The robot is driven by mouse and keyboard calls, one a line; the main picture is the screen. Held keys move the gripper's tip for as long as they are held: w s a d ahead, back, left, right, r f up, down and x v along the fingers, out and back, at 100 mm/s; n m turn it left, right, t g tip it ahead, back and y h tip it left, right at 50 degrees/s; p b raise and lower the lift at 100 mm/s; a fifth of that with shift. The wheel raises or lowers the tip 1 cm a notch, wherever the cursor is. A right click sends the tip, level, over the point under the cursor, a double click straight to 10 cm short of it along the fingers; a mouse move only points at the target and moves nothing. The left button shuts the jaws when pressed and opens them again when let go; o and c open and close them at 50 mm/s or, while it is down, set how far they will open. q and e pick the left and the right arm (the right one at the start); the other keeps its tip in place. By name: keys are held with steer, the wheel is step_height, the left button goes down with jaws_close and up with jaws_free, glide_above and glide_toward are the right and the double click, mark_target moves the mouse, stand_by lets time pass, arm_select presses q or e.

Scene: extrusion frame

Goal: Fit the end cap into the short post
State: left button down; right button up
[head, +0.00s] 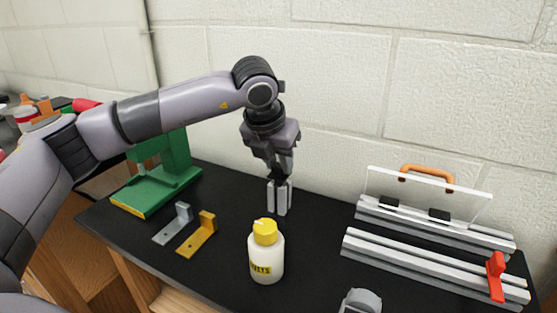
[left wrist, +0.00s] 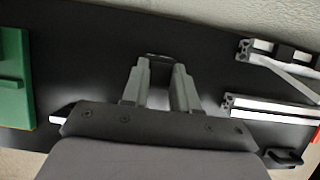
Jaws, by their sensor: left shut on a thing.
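My left gripper (head: 279,211) points down over the black table top, behind the yellow-capped bottle. Its two pale fingers are close together, and the left wrist view shows them too (left wrist: 160,75). They are shut on a small dark piece at their tips, which I take to be the end cap (left wrist: 160,57). Only its thin outline shows against the black surface, and the head view does not show it clearly. I cannot make out a separate short post in either view. My right gripper is not in view.
A white bottle (head: 266,262) stands in front of the gripper. Grey (head: 173,225) and yellow (head: 197,236) brackets lie left, near a green press (head: 158,188). Aluminium rails (head: 430,264), a red clamp (head: 495,275) and a clear guard (head: 425,194) with an orange handle are right.

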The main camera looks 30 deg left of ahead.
arm_select(q)
steer(key=shift+f, duration=0.1)
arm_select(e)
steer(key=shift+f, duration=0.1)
arm_select(q)
steer(key=shift+f+b, duration=0.8)
steer(key=shift+b, duration=0.05)
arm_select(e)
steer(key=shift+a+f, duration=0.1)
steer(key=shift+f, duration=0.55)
arm_select(q)
steer(key=c, duration=0.8)
jaws_free()
steer(key=v, duration=0.6)
steer(key=shift+s+r, duration=0.3)
steer(key=shift+r, duration=0.25)
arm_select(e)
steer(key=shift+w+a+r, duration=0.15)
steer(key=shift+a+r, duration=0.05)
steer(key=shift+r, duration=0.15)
